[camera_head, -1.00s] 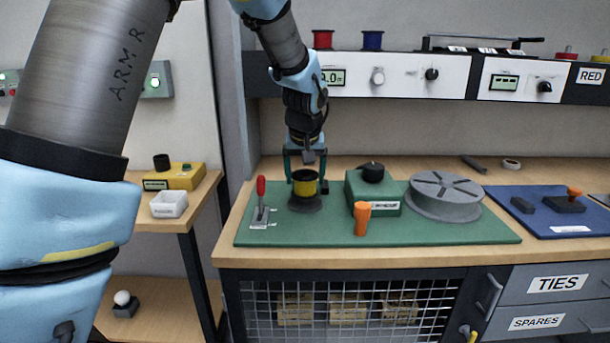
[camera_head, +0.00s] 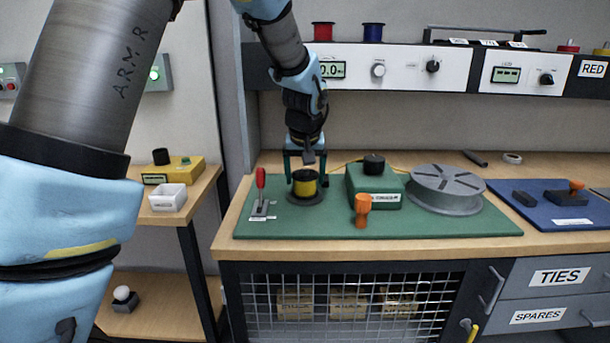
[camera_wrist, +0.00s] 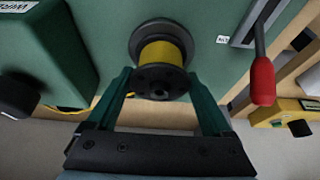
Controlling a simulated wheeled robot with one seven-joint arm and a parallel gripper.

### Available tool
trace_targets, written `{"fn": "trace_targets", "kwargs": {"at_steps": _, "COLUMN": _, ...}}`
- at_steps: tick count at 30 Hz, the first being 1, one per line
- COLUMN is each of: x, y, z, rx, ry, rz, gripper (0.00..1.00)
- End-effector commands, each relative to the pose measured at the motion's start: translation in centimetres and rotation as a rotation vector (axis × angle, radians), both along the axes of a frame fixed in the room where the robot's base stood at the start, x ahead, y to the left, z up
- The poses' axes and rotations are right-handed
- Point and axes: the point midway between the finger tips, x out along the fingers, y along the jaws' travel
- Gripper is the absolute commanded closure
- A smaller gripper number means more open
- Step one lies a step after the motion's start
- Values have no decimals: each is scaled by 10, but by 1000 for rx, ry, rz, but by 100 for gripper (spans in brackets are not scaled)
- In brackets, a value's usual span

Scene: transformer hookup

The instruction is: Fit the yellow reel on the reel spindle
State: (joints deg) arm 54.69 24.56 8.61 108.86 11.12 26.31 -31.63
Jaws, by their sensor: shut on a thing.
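The yellow reel (camera_head: 306,188), a yellow winding between black flanges, stands upright at the round dark base of the reel spindle (camera_head: 292,200) on the green mat. In the wrist view the reel (camera_wrist: 165,52) lies between the two green fingers of my gripper (camera_wrist: 160,82), with the dark round base (camera_wrist: 137,38) behind it. My gripper (camera_head: 306,172) points down from above and is shut on the reel. The spindle's post is hidden by the reel, so I cannot tell if the reel is fully seated.
A red-handled lever (camera_head: 260,185) stands close left of the reel. A green box with a black knob (camera_head: 374,186), an orange piece (camera_head: 362,208) and a grey slotted disc (camera_head: 445,190) stand to the right. A yellow wire (camera_wrist: 70,109) runs near the box.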

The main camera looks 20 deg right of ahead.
Motion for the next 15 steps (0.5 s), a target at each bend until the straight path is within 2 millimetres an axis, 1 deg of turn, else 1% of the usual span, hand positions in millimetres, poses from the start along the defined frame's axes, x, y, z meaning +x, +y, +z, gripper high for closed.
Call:
{"fn": "trace_targets", "kwargs": {"at_steps": 5, "x": 0, "y": 0, "z": 0, "rx": -2, "ry": -1, "rz": 0, "gripper": 100}}
{"fn": "trace_targets", "kwargs": {"at_steps": 6, "x": 0, "y": 0, "z": 0, "rx": -2, "ry": -1, "rz": 0, "gripper": 11}}
{"fn": "trace_targets", "kwargs": {"at_steps": 9, "x": 0, "y": 0, "z": 0, "rx": -2, "ry": -1, "rz": 0, "gripper": 0}}
{"fn": "trace_targets", "kwargs": {"at_steps": 15, "x": 0, "y": 0, "z": -2, "rx": 0, "ry": 1, "rz": 0, "gripper": 0}}
